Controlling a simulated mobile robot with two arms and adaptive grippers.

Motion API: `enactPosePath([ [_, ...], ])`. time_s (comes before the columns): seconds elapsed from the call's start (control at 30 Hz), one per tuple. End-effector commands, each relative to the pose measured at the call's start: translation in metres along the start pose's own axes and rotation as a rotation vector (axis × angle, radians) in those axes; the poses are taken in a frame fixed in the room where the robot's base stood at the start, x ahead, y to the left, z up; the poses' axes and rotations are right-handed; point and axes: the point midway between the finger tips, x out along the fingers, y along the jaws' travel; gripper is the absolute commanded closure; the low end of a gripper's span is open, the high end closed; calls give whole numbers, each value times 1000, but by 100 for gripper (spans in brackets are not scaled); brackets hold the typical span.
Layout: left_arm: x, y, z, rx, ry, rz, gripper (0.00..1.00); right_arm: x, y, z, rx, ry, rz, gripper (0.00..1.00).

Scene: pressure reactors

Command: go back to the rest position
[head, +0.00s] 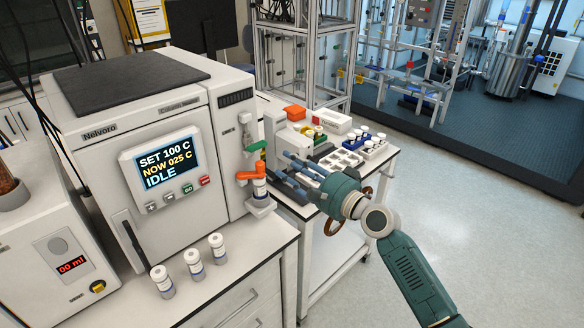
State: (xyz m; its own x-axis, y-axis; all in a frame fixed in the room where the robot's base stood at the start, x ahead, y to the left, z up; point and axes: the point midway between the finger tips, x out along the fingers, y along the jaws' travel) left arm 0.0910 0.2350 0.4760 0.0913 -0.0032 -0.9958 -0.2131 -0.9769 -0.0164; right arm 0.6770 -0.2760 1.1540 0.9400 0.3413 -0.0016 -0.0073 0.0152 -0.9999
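My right gripper (279,165) reaches in from the right over the side bench. Its blue-grey fingers point left and are spread apart, with nothing seen between them. My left gripper is out of view. The white oven-like reactor (170,125) stands on the left bench, and its screen (160,163) reads SET 100 C, NOW 025 C, IDLE. An orange valve handle (250,174) sticks out at its right side, with a green handle (256,147) above. A vial (260,190) stands on a small white ledge (262,209) below the orange handle, left of the fingertips and apparently apart from them.
Three white-capped vials (193,263) stand on the front bench. The side bench (390,160) holds a white tray (340,160) and several vials (372,142) close to my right gripper. A white dispenser (50,250) is at left. The floor (450,220) at right is clear.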

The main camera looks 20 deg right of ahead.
Motion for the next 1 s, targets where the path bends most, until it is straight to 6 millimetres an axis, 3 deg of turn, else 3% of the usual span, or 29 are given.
enactPosePath([
  [0.37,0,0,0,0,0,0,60,0,1,0,0,1,1,64],
  [0.47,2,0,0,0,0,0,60,0,16,-3,-10,11,23,64],
  [0.57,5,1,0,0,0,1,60,-1,60,-9,-46,37,86,64],
  [0.77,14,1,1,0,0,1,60,-23,204,-19,-198,86,316,64],
  [1.0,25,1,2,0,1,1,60,-88,378,-4,-418,44,614,64],
])
